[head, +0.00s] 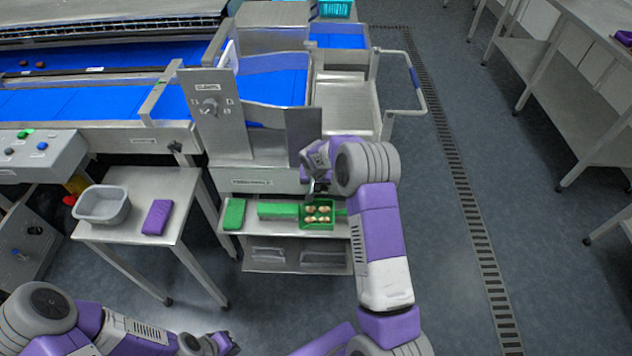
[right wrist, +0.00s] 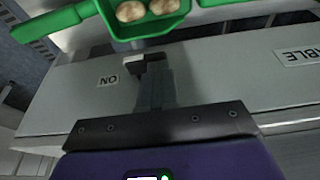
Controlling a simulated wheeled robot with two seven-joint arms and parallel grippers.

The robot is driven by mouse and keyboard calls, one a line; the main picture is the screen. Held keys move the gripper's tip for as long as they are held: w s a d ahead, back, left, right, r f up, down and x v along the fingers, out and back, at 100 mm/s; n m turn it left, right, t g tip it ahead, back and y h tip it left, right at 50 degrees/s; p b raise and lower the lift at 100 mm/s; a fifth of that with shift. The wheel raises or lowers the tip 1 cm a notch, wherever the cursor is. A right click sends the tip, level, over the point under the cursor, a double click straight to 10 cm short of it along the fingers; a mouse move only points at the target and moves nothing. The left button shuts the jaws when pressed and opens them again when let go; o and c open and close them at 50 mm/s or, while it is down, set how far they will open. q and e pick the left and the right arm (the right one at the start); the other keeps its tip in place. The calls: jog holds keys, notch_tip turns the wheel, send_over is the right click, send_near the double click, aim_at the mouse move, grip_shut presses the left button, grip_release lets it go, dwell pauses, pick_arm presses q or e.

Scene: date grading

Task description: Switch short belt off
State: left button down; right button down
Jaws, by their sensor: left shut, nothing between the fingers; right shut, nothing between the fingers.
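The short blue belt (head: 272,78) runs behind a steel front panel. My right gripper (head: 314,195) is shut and empty at the steel front of this machine, above the shelf. In the right wrist view its closed fingers (right wrist: 152,70) are close to a grey panel (right wrist: 215,75) with an upside-down label (right wrist: 107,81) that seems to read ON. I cannot tell whether the fingers touch the panel. No switch shows clearly there; the fingers may hide it. A rotary knob (head: 211,106) is on the upright panel to the left. My left gripper (head: 222,342) is shut and empty, low in the head view.
A green tray (head: 305,225) with several pale items stands on the shelf below my right gripper, beside other green pieces (head: 234,214). A side table (head: 130,180) holds a grey tub (head: 101,218) and a purple cloth (head: 157,217). Open floor (head: 530,240) lies to the right.

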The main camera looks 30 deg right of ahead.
jog(key=shift+w+a+f+g+h+b, duration=0.15)
jog(key=shift+a+g+h+b, duration=0.35)
jog(key=shift+h, duration=0.3)
jog(key=shift+w+a+f+n+g+h+b, duration=0.3)
jog(key=shift+f+h+b, duration=0.25)
jog(key=shift+b, duration=0.4)
dwell(0.3)
jog(key=shift+d, duration=0.1)
dwell(0.4)
jog(key=shift+s+d+r, duration=0.3)
jog(key=shift+s+d, duration=0.15)
jog(key=shift+d, duration=0.15)
